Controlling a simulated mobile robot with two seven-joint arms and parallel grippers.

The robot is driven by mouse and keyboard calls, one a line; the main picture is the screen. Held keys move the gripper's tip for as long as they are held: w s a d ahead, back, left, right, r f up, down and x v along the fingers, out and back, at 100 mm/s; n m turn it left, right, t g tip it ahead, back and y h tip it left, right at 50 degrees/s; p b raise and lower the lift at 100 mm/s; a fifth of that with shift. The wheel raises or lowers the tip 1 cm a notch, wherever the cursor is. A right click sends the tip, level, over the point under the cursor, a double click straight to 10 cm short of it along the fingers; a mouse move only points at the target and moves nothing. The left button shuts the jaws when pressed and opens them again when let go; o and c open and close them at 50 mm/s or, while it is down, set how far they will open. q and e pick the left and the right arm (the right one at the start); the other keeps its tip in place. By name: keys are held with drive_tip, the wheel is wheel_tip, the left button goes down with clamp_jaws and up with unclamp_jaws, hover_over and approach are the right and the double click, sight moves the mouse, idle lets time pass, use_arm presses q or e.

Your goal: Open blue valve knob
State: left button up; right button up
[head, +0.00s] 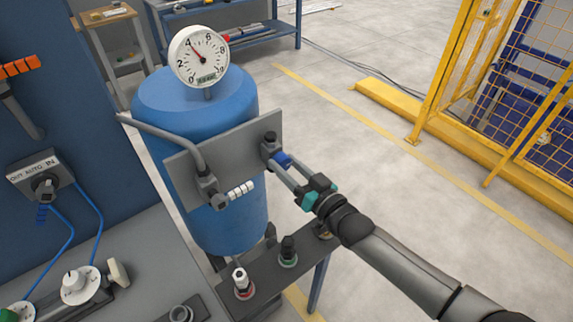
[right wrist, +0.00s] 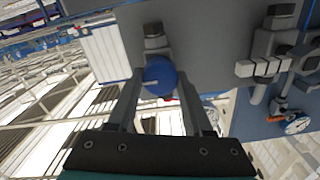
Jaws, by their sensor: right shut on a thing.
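The blue valve knob (head: 283,159) sits on a dark grey valve fitting (head: 269,146) at the right edge of a grey plate in front of the blue tank. My right gripper (head: 287,166) reaches in from the lower right and is shut on the knob. In the right wrist view the round blue knob (right wrist: 160,76) lies between the two grey fingers (right wrist: 160,90), with a thin slot line on its face. The fingers hide part of the knob in the head view. My left gripper is not in view.
A pressure gauge (head: 199,56) stands on the blue tank (head: 225,221), its needle near 4. The grey plate (head: 225,148) carries a pipe and white knobs (head: 240,189). A dark bench (head: 262,275) with several fittings stands below. Open floor lies right, before a yellow fence (head: 500,80).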

clamp_jaws()
drive_tip(key=shift+n, duration=0.3)
drive_tip(key=n, duration=0.3)
drive_tip(key=shift+p, duration=0.35)
drive_tip(key=n, duration=0.5)
drive_tip(key=shift+s+a, duration=0.1)
drive_tip(key=n, duration=0.4)
drive_tip(key=shift+f+n, duration=0.15)
drive_tip(key=shift+n, duration=2.45)
drive_tip(key=o, duration=1.1)
unclamp_jaws()
